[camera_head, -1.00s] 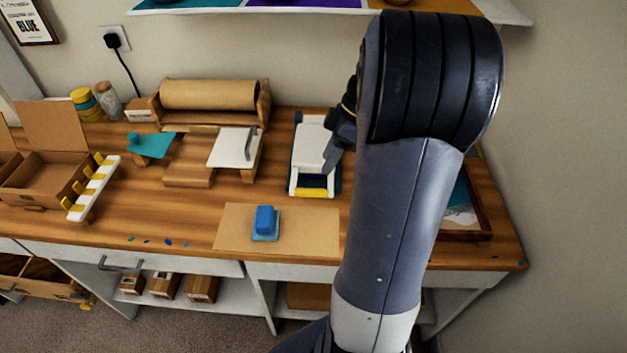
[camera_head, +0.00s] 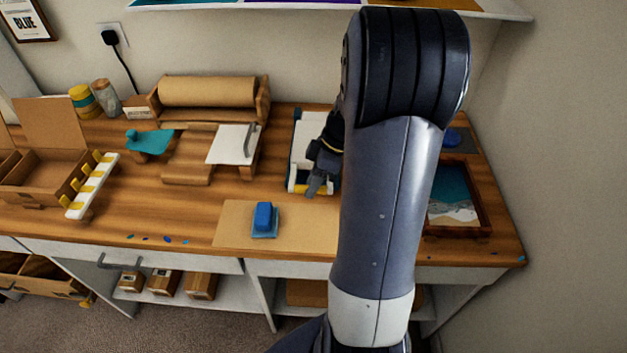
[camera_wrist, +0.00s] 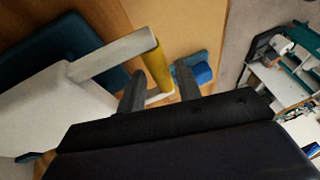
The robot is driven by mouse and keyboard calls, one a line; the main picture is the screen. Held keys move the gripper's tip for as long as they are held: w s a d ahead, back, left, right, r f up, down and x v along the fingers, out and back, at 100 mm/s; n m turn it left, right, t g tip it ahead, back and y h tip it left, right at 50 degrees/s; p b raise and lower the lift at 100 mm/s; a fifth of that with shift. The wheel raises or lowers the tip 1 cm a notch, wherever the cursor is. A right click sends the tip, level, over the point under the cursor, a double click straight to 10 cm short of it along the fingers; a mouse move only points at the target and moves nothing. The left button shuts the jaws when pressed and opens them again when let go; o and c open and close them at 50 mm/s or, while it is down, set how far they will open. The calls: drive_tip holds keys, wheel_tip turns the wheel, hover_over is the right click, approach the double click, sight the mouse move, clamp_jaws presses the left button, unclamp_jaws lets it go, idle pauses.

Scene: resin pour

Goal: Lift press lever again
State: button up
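The press (camera_head: 299,150) stands at the back of the bench, a white plate on a dark blue base. Its lever has white arms and a yellow handle bar (camera_wrist: 157,66); only a bit of yellow shows in the head view, at the press's front end. My gripper (camera_head: 315,190) is at that front end. In the wrist view my gripper (camera_wrist: 160,88) has its two fingers apart, with the yellow bar showing between them. I cannot tell whether either finger touches it. My arm hides the press's right side in the head view.
A blue block (camera_head: 264,216) sits on a tan mat (camera_head: 230,225) in front of the press. A framed seascape (camera_head: 457,195) lies at the right. A paper roll stand (camera_head: 207,92) and a white-topped stand (camera_head: 228,145) are left of the press.

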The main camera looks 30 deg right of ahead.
clamp_jaws()
drive_tip(key=shift+r, duration=0.1)
